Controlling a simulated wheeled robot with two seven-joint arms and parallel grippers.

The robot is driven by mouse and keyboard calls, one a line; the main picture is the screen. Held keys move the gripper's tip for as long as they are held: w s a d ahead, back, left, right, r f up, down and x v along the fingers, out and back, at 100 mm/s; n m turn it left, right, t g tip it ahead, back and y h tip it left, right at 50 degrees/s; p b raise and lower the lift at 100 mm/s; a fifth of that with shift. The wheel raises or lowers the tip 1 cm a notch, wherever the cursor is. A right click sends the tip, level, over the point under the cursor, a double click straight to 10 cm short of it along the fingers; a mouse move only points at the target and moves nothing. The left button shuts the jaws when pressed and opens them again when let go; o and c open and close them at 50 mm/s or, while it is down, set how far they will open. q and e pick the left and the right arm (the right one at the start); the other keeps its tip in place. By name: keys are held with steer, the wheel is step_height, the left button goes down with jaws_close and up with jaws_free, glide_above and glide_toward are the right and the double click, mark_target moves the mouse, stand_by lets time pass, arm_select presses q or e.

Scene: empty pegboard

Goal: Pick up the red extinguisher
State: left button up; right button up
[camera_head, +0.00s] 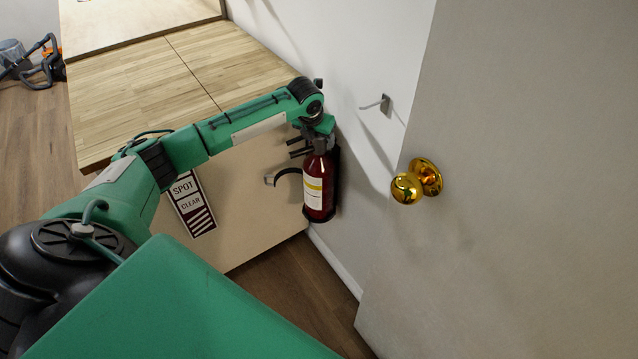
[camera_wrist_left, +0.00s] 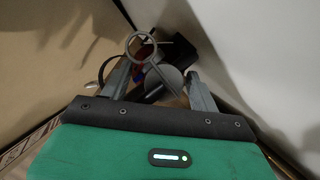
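The red extinguisher (camera_head: 320,188) hangs upright at the wall beside the wooden cabinet's side panel, with a white and yellow label and a black hose curving to its left. My left gripper (camera_head: 308,147) is at the extinguisher's top and partly hides its head. In the left wrist view, the left gripper's (camera_wrist_left: 160,88) two fingers are spread apart. The extinguisher's head, with a grey ring and dark handle (camera_wrist_left: 155,75), shows between and beyond them. I cannot tell whether a finger touches it. My right gripper is in neither view.
The wooden cabinet (camera_head: 120,95) stands left of the extinguisher, with a SPOT CLEAR sign (camera_head: 192,203) on its side. A grey door (camera_head: 520,200) with a brass knob (camera_head: 408,187) is close on the right. A wall hook (camera_head: 383,104) is above. Floor (camera_head: 290,285) below is clear.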

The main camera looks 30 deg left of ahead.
arm_select(q)
steer(key=shift+r, duration=0.1)
jaws_close()
steer(key=shift+w+r, duration=0.2)
steer(key=shift+r, duration=0.1)
